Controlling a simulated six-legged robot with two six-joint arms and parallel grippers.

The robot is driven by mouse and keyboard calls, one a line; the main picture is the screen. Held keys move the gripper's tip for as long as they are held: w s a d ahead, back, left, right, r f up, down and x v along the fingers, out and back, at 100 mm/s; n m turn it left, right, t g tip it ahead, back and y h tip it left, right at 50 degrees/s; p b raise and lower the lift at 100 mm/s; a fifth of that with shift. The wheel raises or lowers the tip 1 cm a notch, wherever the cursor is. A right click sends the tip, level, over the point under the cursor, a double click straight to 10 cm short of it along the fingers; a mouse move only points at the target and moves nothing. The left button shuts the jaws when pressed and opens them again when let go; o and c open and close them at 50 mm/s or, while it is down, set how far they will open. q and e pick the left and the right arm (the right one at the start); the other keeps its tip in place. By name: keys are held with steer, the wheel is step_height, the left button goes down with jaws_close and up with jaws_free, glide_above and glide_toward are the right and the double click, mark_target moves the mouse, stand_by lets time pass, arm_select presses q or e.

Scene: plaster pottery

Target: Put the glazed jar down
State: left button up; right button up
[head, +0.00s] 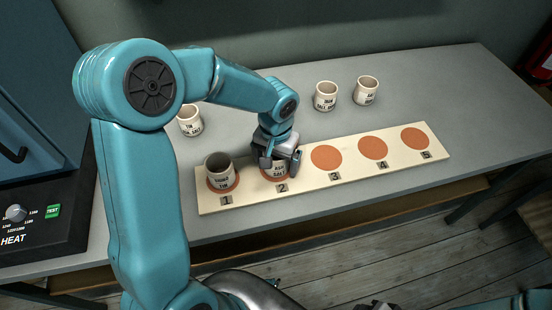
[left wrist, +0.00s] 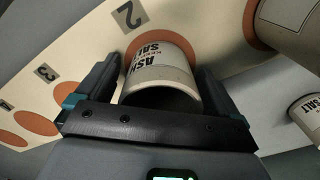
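A cream jar marked ASH SALT (head: 280,171) stands upright at orange circle 2 of the pale board (head: 305,192). My left gripper (head: 280,161) reaches down over it, a finger on each side. In the left wrist view the jar (left wrist: 160,75) sits between the fingers of my left gripper (left wrist: 160,80), which look closed against its sides. Its base seems to be on or just above circle 2 (left wrist: 133,45); any small gap is hidden. A dark part at the bottom edge, probably my right gripper (head: 377,305), is cut off.
Another jar (head: 221,173) stands on circle 1, close left of my gripper. Circles 3 (head: 326,157), 4 (head: 372,148) and 5 (head: 415,138) are bare. Jars stand behind the board: one left (head: 190,121), two right (head: 326,96) (head: 366,90). A heater box (head: 40,215) is at the left.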

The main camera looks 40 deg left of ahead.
arm_select(q)
steer(key=shift+r, duration=0.25)
steer(key=shift+w+r, duration=0.1)
steer(key=shift+r, duration=0.25)
step_height(320, 180, up, 11)
steer(key=p, duration=0.1)
stand_by(0.3)
